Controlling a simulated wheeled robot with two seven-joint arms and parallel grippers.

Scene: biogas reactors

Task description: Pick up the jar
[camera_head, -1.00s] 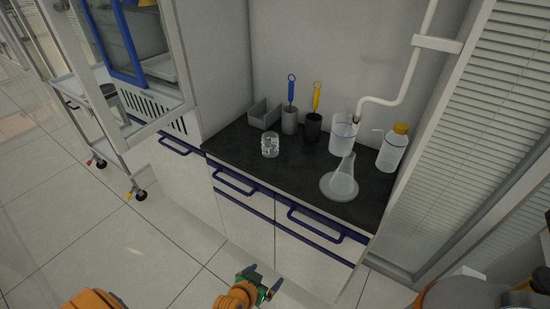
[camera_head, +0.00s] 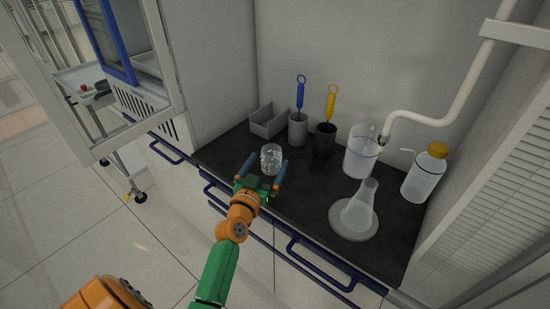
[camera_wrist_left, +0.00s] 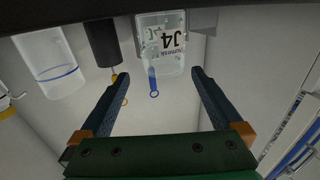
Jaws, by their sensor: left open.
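The jar (camera_head: 271,154) is a small clear glass one, standing upright on the dark countertop (camera_head: 300,195). In the left wrist view the jar (camera_wrist_left: 165,28) appears upside down, with "J4" on its label, in line with the gap between the fingers. My left gripper (camera_head: 268,162) is open, its blue fingers reaching over the counter toward the jar from the front. The gap is empty in the wrist view (camera_wrist_left: 158,76), with the jar just beyond the fingertips. Its near lower part is partly hidden by the gripper in the head view. My right gripper is not in view.
Behind the jar are a grey bin (camera_head: 268,123), a grey holder (camera_head: 298,131) with a blue-handled brush and a black holder (camera_head: 324,143) with a yellow-handled one. To the right stand a beaker (camera_head: 361,160), a flask (camera_head: 358,211) and a yellow-capped bottle (camera_head: 425,176).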

